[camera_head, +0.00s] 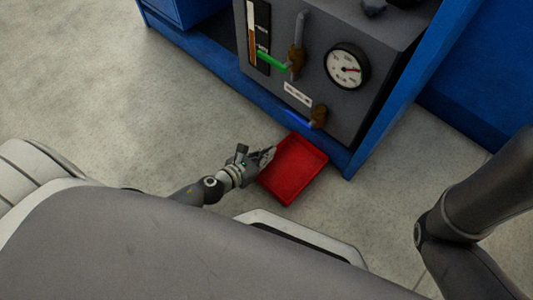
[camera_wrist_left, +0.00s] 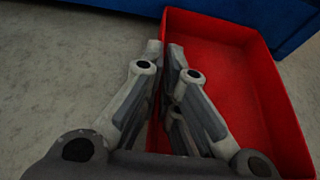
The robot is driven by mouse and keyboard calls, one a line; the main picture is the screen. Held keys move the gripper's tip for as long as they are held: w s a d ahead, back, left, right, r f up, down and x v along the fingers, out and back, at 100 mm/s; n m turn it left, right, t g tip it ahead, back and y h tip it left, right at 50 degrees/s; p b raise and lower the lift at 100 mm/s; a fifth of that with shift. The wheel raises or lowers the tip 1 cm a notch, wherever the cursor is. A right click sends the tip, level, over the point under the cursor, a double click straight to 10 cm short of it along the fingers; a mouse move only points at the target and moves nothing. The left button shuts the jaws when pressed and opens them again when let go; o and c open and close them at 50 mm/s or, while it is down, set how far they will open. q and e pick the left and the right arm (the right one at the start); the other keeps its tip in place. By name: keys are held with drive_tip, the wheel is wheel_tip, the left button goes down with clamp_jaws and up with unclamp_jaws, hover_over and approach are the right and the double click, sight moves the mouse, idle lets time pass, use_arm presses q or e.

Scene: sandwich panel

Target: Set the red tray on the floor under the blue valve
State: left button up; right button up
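The red tray (camera_head: 296,168) is in front of the grey panel's base, just below the blue valve (camera_head: 297,119) as seen in the head view. It looks level and at or very near the floor; I cannot tell whether it touches. My left gripper (camera_head: 270,155) is at the tray's left edge. In the left wrist view, the gripper's fingers (camera_wrist_left: 165,52) straddle the side wall of the tray (camera_wrist_left: 240,85), one outside and one inside, closed on it. My right arm shows at the right, but its gripper is out of view.
The grey panel (camera_head: 270,80) carries a round gauge (camera_head: 347,66), a green-handled valve (camera_head: 273,61) and pipes. Its blue frame (camera_head: 362,150) has a low edge and a post close behind the tray. Bare concrete floor (camera_head: 130,110) lies open to the left.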

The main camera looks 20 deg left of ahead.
use_arm(q)
drive_tip(key=o, duration=0.5)
drive_tip(key=shift+c, duration=0.2)
drive_tip(key=shift+r, duration=0.1)
drive_tip(key=shift+r+p, duration=0.25)
drive_tip(key=shift+p, duration=0.1)
drive_tip(key=v, duration=1)
drive_tip(key=shift+s, duration=0.3)
drive_tip(key=shift+s+a+r, duration=0.25)
drive_tip(key=shift+s+a, duration=0.05)
drive_tip(key=shift+s, duration=0.3)
